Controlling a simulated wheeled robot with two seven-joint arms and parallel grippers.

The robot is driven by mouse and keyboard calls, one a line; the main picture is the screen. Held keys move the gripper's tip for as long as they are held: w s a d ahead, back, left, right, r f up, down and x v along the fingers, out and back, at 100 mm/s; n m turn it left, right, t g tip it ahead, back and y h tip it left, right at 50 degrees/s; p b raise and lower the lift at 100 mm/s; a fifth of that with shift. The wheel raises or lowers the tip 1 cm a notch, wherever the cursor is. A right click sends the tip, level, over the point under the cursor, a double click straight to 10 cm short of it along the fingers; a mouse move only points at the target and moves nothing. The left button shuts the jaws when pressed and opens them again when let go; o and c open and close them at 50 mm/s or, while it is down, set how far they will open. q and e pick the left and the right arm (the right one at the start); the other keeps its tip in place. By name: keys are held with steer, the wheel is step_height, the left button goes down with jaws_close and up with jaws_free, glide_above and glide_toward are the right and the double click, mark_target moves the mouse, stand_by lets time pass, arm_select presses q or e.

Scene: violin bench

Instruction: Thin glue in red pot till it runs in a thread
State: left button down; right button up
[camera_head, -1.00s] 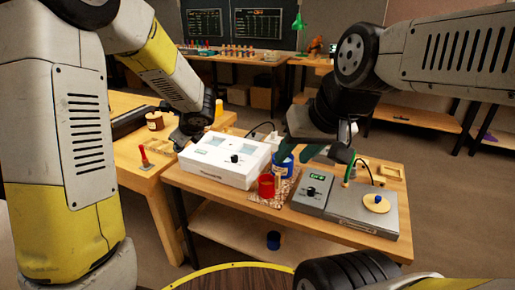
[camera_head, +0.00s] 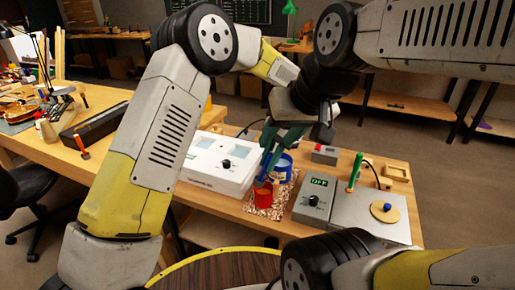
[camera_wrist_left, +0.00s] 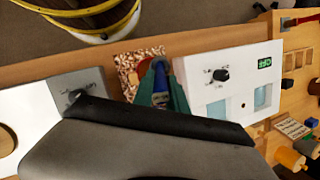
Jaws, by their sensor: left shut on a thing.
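The red pot (camera_head: 263,195) stands on a speckled mat between the white box and the grey hotplate unit. A blue pot (camera_head: 284,168) with a pale label stands just behind it. My left gripper (camera_head: 266,176) points down over the red pot, its teal fingers shut on a slim blue thing (camera_head: 265,164). In the left wrist view the fingers (camera_wrist_left: 158,70) close around something blue, with a sliver of the red pot beside them. The glue inside the red pot is hidden.
The white box (camera_head: 204,176) with a knob is left of the pots. The hotplate unit (camera_head: 350,211) with a round wooden disc (camera_head: 384,212) and a green-handled tool (camera_head: 356,168) is right. A red-buttoned box (camera_head: 325,152) stands behind. Both arms crowd the space above the pots.

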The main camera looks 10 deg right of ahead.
arm_select(q)
steer(key=a+h, duration=0.1)
steer(key=h, duration=0.1)
steer(key=a+r+h, duration=0.1)
steer(key=a+h, duration=0.1)
steer(key=shift+r, duration=0.1)
steer(key=shift+s+d+r, duration=0.1)
steer(key=shift+d+r, duration=0.1)
steer(key=shift+r, duration=0.6)
steer(key=shift+a+r, duration=0.1)
steer(key=shift+r, duration=0.85)
